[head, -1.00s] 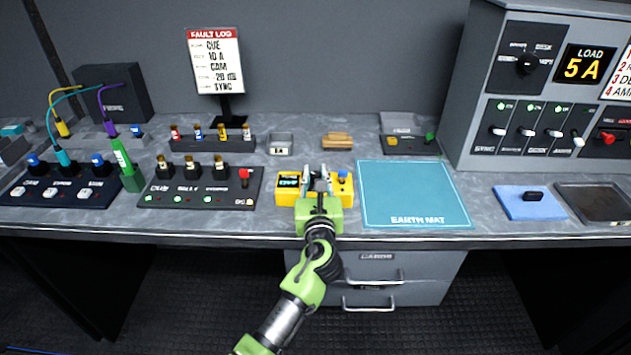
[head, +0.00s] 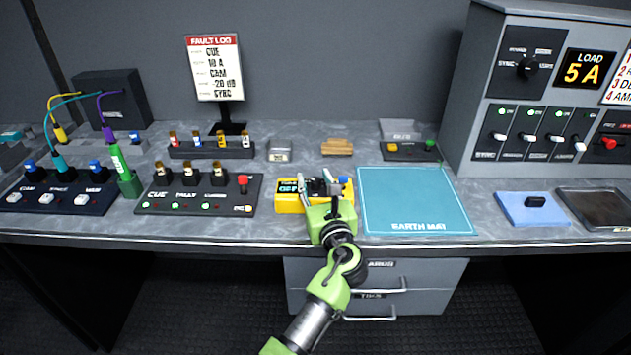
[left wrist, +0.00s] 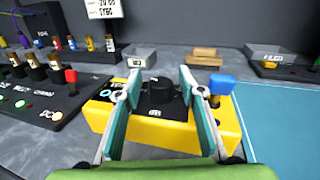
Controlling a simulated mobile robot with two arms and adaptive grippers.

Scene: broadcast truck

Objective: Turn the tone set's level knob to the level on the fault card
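The yellow tone set (head: 288,203) sits near the bench's front edge, with a small screen at its left and a blue-topped toggle at its right. Its black level knob (left wrist: 160,92) shows in the left wrist view, above a "dB" mark; its pointer setting is unclear. My left gripper (head: 322,184) is over the tone set. In the left wrist view its teal fingers (left wrist: 160,85) stand on either side of the knob, with visible gaps, open and empty. The fault card (head: 215,70) on its stand lists CUE, 10 A, CAM, -20 dB and SYNC. My right gripper is not in view.
A black panel (head: 200,207) with a red-topped toggle stands close left of the tone set. The teal earth mat (head: 415,200) lies bare to its right. A small grey box (head: 279,153) and a tan wooden block (head: 337,147) stand behind.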

